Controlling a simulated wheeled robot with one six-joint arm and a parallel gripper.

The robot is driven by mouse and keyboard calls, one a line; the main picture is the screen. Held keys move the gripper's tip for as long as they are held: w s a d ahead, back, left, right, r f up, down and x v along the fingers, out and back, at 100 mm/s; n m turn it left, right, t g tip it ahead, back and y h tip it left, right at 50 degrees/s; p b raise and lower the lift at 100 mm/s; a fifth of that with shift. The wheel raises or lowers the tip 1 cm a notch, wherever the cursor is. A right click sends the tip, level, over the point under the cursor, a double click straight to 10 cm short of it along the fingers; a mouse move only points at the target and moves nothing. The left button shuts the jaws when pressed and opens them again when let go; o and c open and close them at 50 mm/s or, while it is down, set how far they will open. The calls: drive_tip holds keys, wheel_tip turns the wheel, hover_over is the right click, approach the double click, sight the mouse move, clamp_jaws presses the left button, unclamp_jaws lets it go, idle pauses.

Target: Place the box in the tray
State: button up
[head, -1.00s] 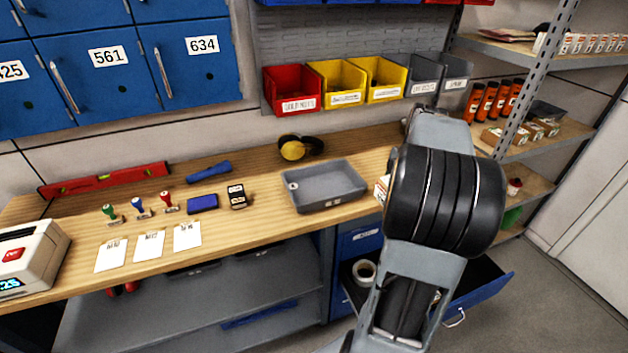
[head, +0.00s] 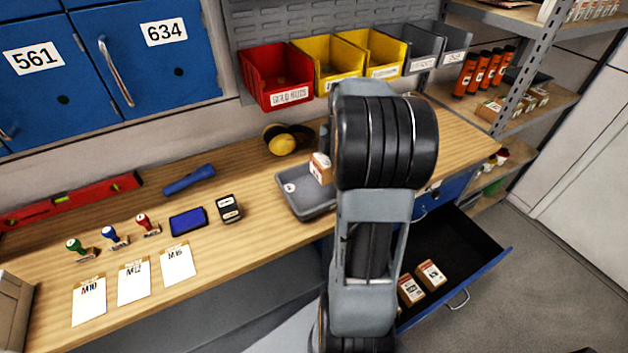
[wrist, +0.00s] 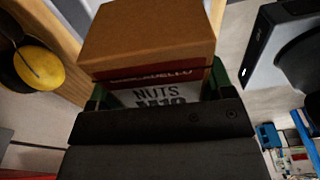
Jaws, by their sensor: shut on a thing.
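The box (head: 321,168) is a small brown carton with a red band and a white label. In the wrist view the box (wrist: 148,40) fills the upper middle, and its label reads "NUTS" with "M10" partly hidden. My gripper (wrist: 155,95) is shut on it. The grey tray (head: 292,204) lies on the wooden bench, partly hidden by my arm. In the head view the box appears over the tray's back right part. It looks held above the tray, but the exact height is hard to tell. My arm hides most of the gripper in the head view.
Yellow-and-black earmuffs (head: 285,138) lie behind the tray. A black stamp (head: 229,208) and a blue pad (head: 188,221) lie to its left. Red and yellow bins (head: 335,62) hang behind. An open drawer (head: 450,250) with two cartons juts out at lower right.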

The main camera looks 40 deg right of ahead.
hover_over(313, 193)
drive_tip(key=f, duration=0.5)
drive_tip(key=shift+s+d+f+p, duration=0.2)
drive_tip(key=shift+d+f+p, duration=0.1)
drive_tip(key=shift+p, duration=0.1)
drive_tip(key=shift+w+a+f, duration=0.1)
drive_tip(key=shift+f, duration=0.8)
drive_tip(key=shift+w+a+f, duration=0.1)
drive_tip(key=shift+f, duration=0.75)
drive_tip(key=shift+f, duration=0.2)
drive_tip(key=o, duration=1.2)
drive_tip(key=shift+s, duration=0.1)
